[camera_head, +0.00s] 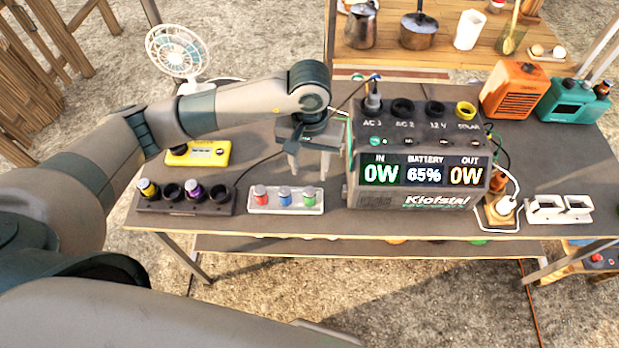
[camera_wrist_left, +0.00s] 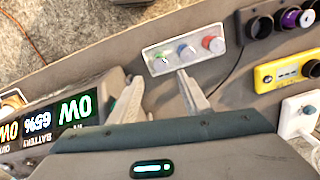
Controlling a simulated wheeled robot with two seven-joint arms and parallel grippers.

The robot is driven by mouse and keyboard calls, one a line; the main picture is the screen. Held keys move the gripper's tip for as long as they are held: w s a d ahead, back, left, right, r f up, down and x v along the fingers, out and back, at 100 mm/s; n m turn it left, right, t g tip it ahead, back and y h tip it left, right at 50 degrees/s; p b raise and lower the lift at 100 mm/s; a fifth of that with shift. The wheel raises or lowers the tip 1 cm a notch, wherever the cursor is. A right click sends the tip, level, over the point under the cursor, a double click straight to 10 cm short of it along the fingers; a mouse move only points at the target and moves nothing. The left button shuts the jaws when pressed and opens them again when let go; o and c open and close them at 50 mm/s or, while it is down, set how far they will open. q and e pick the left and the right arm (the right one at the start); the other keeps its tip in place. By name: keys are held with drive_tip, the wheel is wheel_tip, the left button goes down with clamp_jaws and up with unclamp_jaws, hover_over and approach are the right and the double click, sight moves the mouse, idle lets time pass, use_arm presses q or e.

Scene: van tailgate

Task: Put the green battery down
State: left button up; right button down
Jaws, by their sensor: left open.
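The green battery (camera_head: 309,198) stands at the right end of a white tray (camera_head: 276,211), beside a blue battery (camera_head: 285,196) and a red battery (camera_head: 261,196). My left gripper (camera_head: 308,170) is open and empty, just behind the tray's right end, with its fingers pointing down. In the left wrist view the green battery (camera_wrist_left: 163,57) stands upright in the tray, beyond my left fingertips (camera_wrist_left: 160,80) and apart from them. My right gripper is not in view.
The power station (camera_head: 415,204) stands close to the right of my left gripper. A dark socket strip (camera_head: 215,206) and a yellow device (camera_head: 200,152) are to the left. A white fan (camera_head: 176,52) is behind. Bare tabletop (camera_head: 262,143) shows between them.

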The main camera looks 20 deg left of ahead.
use_arm(q)
drive_tip(key=shift+r, duration=0.7)
drive_tip(key=shift+s+d, duration=0.1)
